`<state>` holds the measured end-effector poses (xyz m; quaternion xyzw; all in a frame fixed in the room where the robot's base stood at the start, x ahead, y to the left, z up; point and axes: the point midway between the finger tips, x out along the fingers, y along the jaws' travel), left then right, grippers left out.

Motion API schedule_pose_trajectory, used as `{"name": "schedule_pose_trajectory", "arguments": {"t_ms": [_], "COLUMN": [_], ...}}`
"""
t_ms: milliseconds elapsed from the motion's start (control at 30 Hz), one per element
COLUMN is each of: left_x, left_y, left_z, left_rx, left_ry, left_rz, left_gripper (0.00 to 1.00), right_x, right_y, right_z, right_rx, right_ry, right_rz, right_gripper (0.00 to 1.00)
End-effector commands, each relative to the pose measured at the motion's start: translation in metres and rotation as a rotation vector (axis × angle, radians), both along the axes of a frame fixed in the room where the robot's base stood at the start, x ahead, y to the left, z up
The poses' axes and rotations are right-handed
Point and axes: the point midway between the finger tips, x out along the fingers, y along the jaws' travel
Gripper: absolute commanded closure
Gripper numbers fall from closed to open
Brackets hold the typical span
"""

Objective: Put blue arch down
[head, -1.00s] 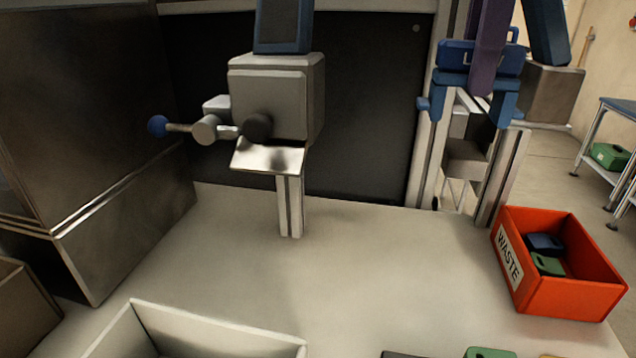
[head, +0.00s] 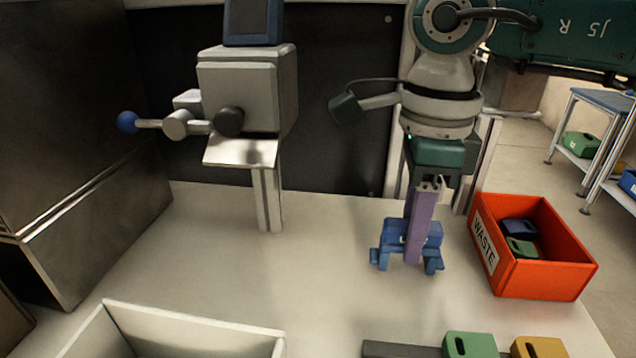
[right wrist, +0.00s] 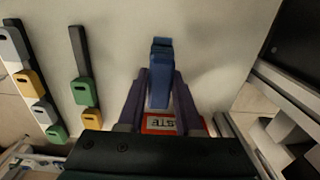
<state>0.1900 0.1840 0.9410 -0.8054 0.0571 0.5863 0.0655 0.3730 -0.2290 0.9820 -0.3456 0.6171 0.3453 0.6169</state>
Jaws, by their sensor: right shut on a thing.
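The blue arch (head: 392,240) is upright in the head view, legs down, low over the pale table left of the waste bin. I cannot tell whether its feet touch the table. My right gripper (head: 414,250) comes down from above, its purple fingers shut on the arch. In the right wrist view the arch (right wrist: 160,75) sits between the two purple fingers of the gripper (right wrist: 156,85) and reaches past their tips. My left gripper is not in view.
A red bin marked WASTE (head: 540,278) holds a blue and a green piece, right of the arch. A dark bar (head: 400,349), a green block (head: 470,345) and a yellow block (head: 537,347) lie in front. A grey-white tray (head: 200,333) stands front left. The table's middle is clear.

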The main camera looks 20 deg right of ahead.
Motion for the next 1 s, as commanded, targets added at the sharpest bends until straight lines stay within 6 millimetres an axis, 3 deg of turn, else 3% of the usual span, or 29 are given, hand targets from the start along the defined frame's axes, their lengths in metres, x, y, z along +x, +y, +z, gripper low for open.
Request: {"name": "schedule_pose_trajectory", "arguments": {"t_ms": [367,400,633,1000], "left_x": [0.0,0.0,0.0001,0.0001], "left_y": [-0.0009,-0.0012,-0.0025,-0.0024], "left_z": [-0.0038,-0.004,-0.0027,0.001], "left_rx": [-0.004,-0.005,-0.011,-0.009], "left_ry": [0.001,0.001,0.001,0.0], "left_rz": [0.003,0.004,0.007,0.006], "left_gripper": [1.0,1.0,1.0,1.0], "right_x": [0.0002,0.0001,0.0001,0.0007], "right_y": [-0.0004,-0.0004,-0.0004,-0.0003], "right_z": [-0.0066,-0.0069,-0.0055,0.0013], "right_rx": [-0.001,-0.001,-0.001,0.0], "right_ry": [0.0,0.0,0.0,-0.002], "right_rz": [0.0,0.0,0.0,0.0], "right_gripper": [1.0,0.65,0.39,0.36]}}
